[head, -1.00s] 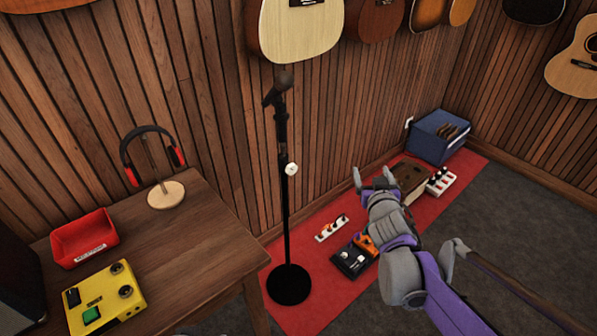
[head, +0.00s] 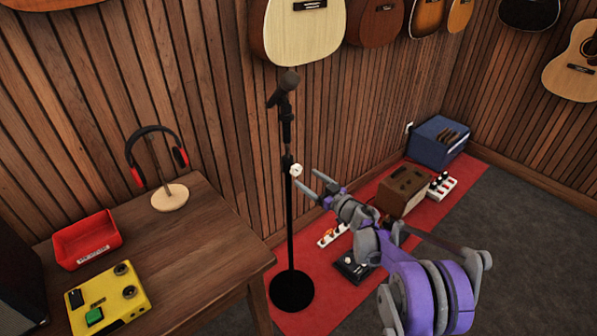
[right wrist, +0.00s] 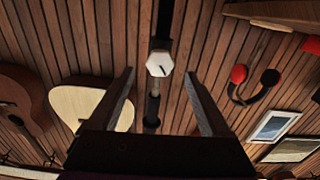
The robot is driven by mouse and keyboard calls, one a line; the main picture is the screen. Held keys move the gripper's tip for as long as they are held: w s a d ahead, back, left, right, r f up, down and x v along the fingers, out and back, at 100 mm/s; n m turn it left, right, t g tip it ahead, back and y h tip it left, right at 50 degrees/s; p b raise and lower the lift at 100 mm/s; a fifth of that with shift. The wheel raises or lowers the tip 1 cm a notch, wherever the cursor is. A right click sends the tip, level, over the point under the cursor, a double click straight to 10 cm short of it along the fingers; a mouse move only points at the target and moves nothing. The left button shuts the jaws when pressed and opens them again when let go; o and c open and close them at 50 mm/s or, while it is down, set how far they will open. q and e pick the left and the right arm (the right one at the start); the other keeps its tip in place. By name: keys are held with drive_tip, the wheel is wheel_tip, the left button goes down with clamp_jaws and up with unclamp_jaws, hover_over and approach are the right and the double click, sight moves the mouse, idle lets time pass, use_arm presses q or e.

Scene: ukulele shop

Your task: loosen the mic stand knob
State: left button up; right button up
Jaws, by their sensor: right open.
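The black mic stand (head: 290,225) stands upright on its round base on the red carpet, with a microphone at its top. Its white knob (head: 296,170) sits partway up the pole, facing my arm. My right gripper (head: 306,181) is open, its fingertips just to the right of the knob and apparently short of it. In the right wrist view the knob (right wrist: 160,63) is a white faceted piece with a dark mark, lying beyond and between the two spread fingers (right wrist: 157,78), with nothing held. My left gripper is not in view.
A wooden table (head: 190,240) at left holds a red bin (head: 87,240), a yellow pedal box (head: 108,299) and headphones on a stand (head: 170,196). Pedals and a brown amp (head: 403,190) lie on the carpet below my arm. Guitars hang on the wall behind.

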sight(298, 171)
drive_tip(key=x, duration=0.5)
drive_tip(key=shift+w+a+p, duration=0.2)
drive_tip(key=shift+w+p, duration=0.1)
clamp_jaws()
